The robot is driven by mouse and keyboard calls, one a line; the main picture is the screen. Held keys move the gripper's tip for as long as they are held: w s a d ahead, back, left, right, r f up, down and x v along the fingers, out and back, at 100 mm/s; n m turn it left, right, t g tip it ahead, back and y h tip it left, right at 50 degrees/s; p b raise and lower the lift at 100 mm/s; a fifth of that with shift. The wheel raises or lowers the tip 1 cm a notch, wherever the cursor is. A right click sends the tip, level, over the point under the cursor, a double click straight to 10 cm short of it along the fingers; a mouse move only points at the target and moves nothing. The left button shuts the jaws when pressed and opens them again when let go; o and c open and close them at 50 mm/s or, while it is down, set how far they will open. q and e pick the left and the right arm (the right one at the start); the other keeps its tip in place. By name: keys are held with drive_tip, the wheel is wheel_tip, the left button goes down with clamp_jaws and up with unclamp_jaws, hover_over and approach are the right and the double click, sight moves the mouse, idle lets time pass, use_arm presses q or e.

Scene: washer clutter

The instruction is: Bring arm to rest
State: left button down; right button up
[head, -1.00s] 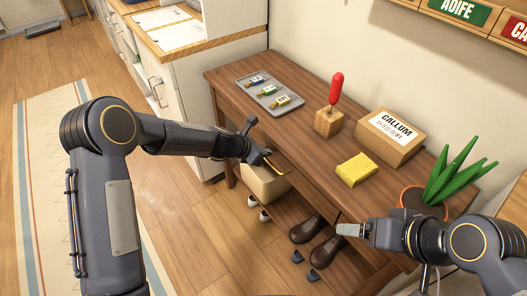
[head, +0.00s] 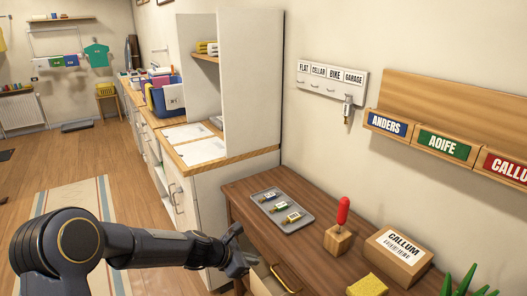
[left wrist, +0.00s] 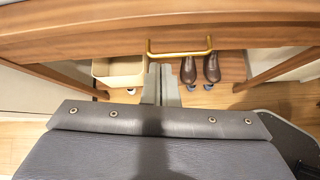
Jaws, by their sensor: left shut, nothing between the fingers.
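My left gripper (head: 243,260) is shut and empty, in front of the wooden table (head: 240,195) at its left end. In the left wrist view its closed fingers (left wrist: 162,84) point toward the table front, just below a brass drawer handle (left wrist: 180,52). The handle also shows in the head view (head: 287,278), to the right of the gripper and apart from it. The fingers hold nothing. My right gripper is out of view.
On the table are a grey tray (head: 303,223) with several tagged keys, a red-handled tool (head: 343,213) in a wooden block, the CALLUM box (head: 397,258), and a yellow sponge (head: 367,286). Below are a bin (left wrist: 118,72) and brown shoes (left wrist: 211,67). Open floor lies left.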

use_arm(q)
drive_tip(key=s+a+r+m+y+p, duration=0.1)
drive_tip(key=s+a+r+m, duration=0.45)
drive_tip(key=s+r, duration=0.25)
drive_tip(key=s+a+r+m+p, duration=0.1)
drive_tip(key=s+a+r+m, duration=0.45)
drive_tip(key=s+r, duration=0.3)
drive_tip(key=s+a+m+y, duration=0.1)
drive_tip(key=s+a+m, duration=0.2)
drive_tip(key=s, duration=0.6)
drive_tip(key=s+a+m+y, duration=0.2)
drive_tip(key=s+a+m, duration=0.1)
drive_tip(key=s+m, duration=0.4)
drive_tip(key=shift+s+f+p, duration=0.3)
drive_tip(key=shift+s+p, duration=0.15)
drive_tip(key=shift+s, duration=0.5)
